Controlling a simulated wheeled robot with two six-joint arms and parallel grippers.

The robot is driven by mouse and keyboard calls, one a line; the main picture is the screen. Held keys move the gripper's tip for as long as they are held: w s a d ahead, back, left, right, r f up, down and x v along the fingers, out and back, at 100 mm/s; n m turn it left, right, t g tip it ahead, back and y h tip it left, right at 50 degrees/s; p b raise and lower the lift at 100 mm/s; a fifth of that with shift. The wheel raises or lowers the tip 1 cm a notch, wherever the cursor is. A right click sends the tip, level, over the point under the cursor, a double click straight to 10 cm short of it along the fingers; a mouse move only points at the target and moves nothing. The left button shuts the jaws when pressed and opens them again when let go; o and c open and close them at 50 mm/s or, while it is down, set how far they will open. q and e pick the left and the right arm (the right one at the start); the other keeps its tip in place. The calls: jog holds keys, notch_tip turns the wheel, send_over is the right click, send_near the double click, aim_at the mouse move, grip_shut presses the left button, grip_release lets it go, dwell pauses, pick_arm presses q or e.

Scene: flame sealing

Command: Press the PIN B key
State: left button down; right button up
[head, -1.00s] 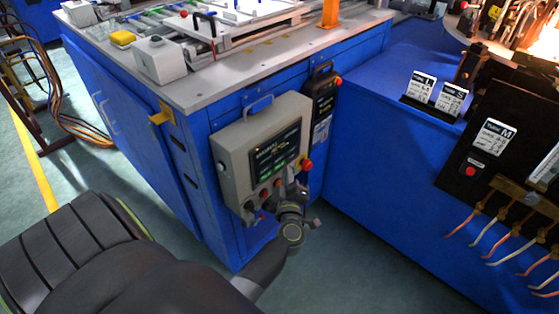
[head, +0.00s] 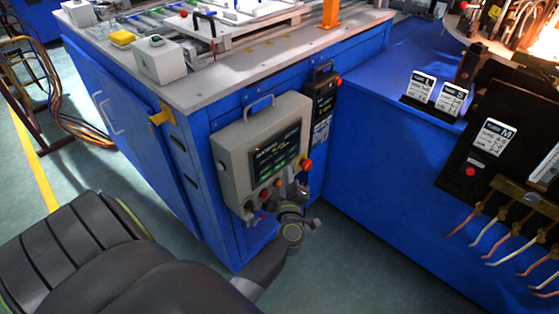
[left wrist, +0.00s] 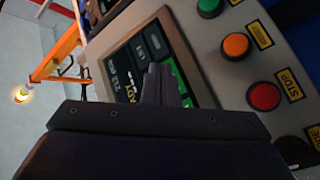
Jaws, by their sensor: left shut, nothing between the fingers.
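A beige control box (head: 229,154) hangs on the front of the blue cabinet. Its dark touch screen (head: 275,153) shows lit text and green patches. In the left wrist view the screen (left wrist: 143,47) looks rotated, with a word like "READY" and green keys partly behind my fingers. I cannot read a PIN B label. My left gripper (head: 299,189) is shut and empty at the lower right of the box. In the left wrist view its fingertips (left wrist: 156,70) overlap the screen. I cannot tell whether they touch it. My right gripper is out of view.
Beside the screen are a green button (left wrist: 209,6), an orange button (left wrist: 236,45) and a red button (left wrist: 263,96) near a STOP label. A red knob (head: 306,164) sticks out from the box's right side. A black handheld unit (head: 325,92) hangs to its right.

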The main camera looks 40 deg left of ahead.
pick_arm(q)
jog(key=shift+a+p, duration=0.4)
jog(key=shift+a, duration=0.05)
jog(key=shift+w+a, duration=0.1)
jog(key=shift+a, duration=0.2)
dwell(0.6)
jog(key=shift+d, duration=0.15)
jog(key=shift+d+p, duration=0.4)
jog(key=shift+d, duration=0.2)
jog(key=d, duration=0.5)
jog(key=shift+s, duration=0.3)
